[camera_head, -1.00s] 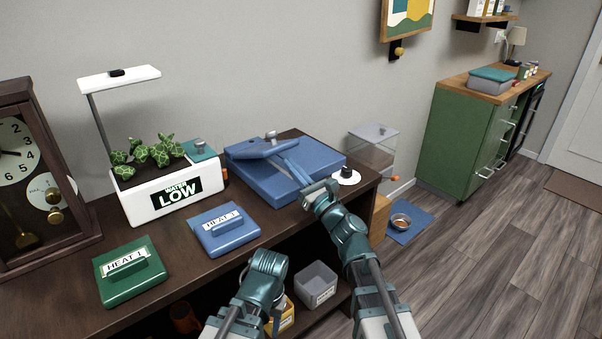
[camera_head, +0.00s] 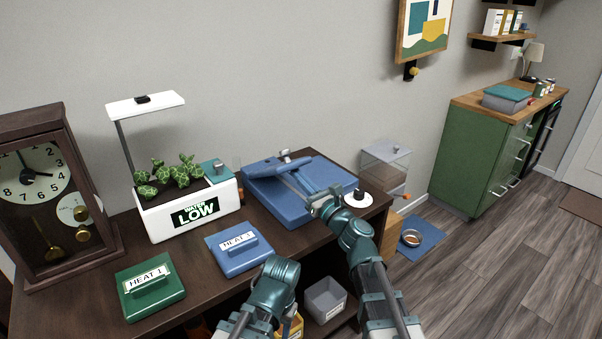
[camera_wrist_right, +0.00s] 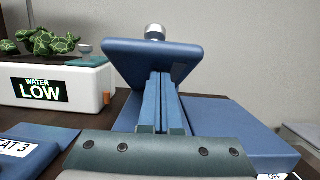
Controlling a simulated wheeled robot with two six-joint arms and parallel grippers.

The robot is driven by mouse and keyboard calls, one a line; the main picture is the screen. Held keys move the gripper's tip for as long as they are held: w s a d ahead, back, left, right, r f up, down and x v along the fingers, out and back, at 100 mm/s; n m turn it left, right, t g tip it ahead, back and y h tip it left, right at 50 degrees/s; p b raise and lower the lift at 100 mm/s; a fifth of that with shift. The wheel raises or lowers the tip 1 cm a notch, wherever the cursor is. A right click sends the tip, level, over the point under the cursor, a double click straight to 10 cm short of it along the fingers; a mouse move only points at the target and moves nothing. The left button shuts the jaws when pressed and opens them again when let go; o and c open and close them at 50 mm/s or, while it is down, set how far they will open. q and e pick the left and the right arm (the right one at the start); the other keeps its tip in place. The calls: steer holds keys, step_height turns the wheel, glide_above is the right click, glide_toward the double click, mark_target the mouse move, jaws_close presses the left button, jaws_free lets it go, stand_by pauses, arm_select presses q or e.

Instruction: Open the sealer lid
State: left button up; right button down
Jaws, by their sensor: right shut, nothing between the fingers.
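The blue sealer (camera_head: 325,190) lies on the dark wooden cabinet top, with a raised blue handle piece (camera_head: 276,166) and a small metal knob (camera_head: 285,156) at its back left. In the right wrist view the handle piece (camera_wrist_right: 152,57) is a tilted blue slab with the knob (camera_wrist_right: 155,32) behind it. My right gripper (camera_head: 289,177) reaches over the sealer, fingers together and empty. Its fingertips (camera_wrist_right: 160,77) end close at the slab's near underside; I cannot tell whether they touch. My left arm (camera_head: 273,285) shows at the bottom, but its gripper is out of view.
A blue heat pad (camera_head: 240,257) and a green one (camera_head: 150,290) lie in front. A white planter (camera_head: 188,213) marked WATER LOW stands left of the sealer, beside a clock (camera_head: 45,190). A round white piece (camera_head: 358,201) sits by the sealer's right end.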

mark_target(300, 164)
steer(key=shift+g+h, duration=0.5)
steer(key=shift+g, duration=0.3)
steer(key=r+p, duration=0.1)
steer(key=p, duration=0.1)
steer(key=w+r+p, duration=0.1)
steer(key=p, duration=0.1)
steer(key=r+p, duration=0.2)
steer(key=shift+w+a, duration=0.15)
steer(key=shift+a, duration=0.25)
steer(key=shift+w+a+r+p, duration=0.35)
steer(key=shift+r+p, duration=0.25)
steer(key=shift+p, duration=0.1)
steer(key=shift+s+d, duration=0.15)
